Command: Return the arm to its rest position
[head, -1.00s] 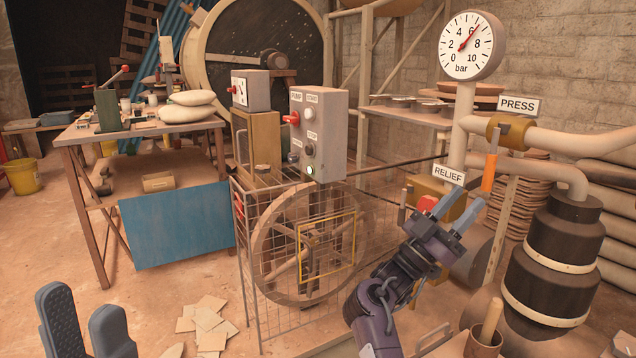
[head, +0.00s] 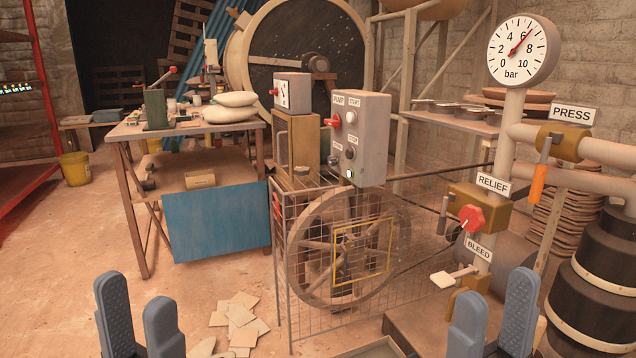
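My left gripper (head: 140,318) is at the lower left in the head view, its two blue-grey fingers apart with nothing between them. My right gripper (head: 495,318) is at the lower right, fingers also apart and empty. Both are in the foreground, apart from the press fittings. Only the fingers show; the arms are below the frame. The PRESS valve handle (head: 538,184) is orange and hangs down. The red RELIEF knob (head: 471,219) and the pale BLEED lever (head: 455,276) are uncovered. The gauge (head: 523,50) needle points between 6 and 8 bar.
A control box (head: 360,138) with a red switch and a lit green lamp stands above the wire cage (head: 345,285) around a large wheel. A workbench (head: 150,128) stands at the left. Dark cylinders (head: 590,300) stand at right. Loose tiles (head: 237,322) lie on the floor.

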